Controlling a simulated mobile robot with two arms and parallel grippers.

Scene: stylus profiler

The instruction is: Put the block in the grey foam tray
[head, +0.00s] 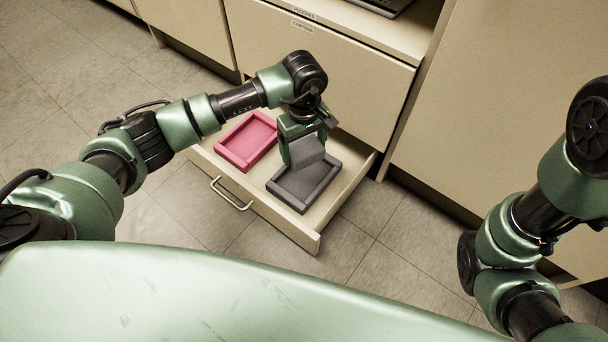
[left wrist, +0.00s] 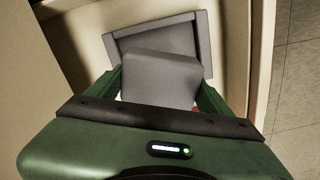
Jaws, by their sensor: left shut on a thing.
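The grey block (head: 306,151) is held in my left gripper (head: 304,158), which is shut on it and points down. The grey foam tray (head: 291,201) lies in the open drawer, below the block. In the left wrist view the block (left wrist: 160,78) sits between the fingers of the left gripper (left wrist: 163,88) and covers part of the tray (left wrist: 206,38). I cannot tell whether the block touches the tray floor. My right arm shows at the right, but its gripper is not in view.
A pink foam tray (head: 232,155) lies beside the grey one in the open drawer (head: 322,212). The drawer has a front handle (head: 231,196). Cabinet fronts (head: 325,75) stand behind it. Tiled floor is clear in front.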

